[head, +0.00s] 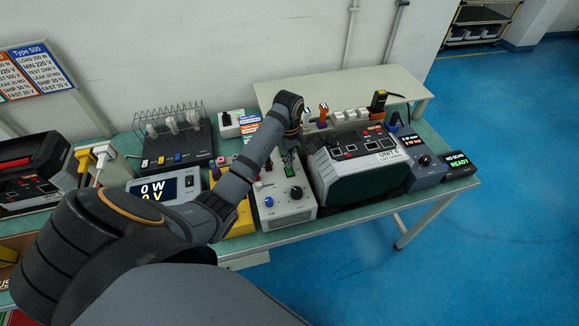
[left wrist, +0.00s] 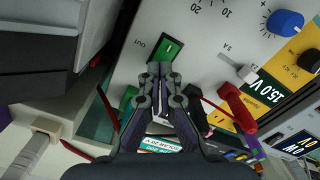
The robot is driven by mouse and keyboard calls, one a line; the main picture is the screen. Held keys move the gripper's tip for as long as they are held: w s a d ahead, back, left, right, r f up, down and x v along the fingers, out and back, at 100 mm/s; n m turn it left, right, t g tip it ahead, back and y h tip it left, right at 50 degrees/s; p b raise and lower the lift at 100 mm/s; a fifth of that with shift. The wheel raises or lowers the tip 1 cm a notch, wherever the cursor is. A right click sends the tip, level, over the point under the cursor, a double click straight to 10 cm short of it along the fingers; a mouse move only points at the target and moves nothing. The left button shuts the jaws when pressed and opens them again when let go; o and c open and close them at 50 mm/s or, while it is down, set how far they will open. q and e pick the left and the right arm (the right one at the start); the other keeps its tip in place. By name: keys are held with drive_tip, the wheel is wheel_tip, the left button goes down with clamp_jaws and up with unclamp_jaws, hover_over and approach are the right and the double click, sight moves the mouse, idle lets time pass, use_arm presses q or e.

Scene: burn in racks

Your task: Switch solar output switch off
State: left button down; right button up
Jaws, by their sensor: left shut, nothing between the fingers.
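A green rocker switch (left wrist: 167,48) in a dark frame, marked OUT, sits on a pale instrument panel (left wrist: 210,50) in the left wrist view. In the head view the pale box (head: 289,207) with knobs stands near the middle of the table. My left gripper (left wrist: 160,70) is shut and empty. Its fingertips are at the lower edge of the switch in the picture; I cannot tell whether they touch it. In the head view my left gripper (head: 290,146) is over the back part of the box, partly hidden by my arm. My right gripper is not in view.
A meter (head: 166,189) is to the left. In the left wrist view, green, red and black plugs (left wrist: 235,105) with cables crowd around the fingers.

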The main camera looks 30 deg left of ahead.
use_arm(q)
drive_tip(key=shift+s+f, duration=0.1)
drive_tip(key=shift+f, duration=0.7)
idle(0.4)
drive_tip(key=shift+r+p, duration=0.85)
drive_tip(key=shift+p, duration=0.3)
wheel_tip(320, 180, up, 6)
drive_tip(key=p, duration=0.7)
drive_tip(key=shift+f, duration=0.4)
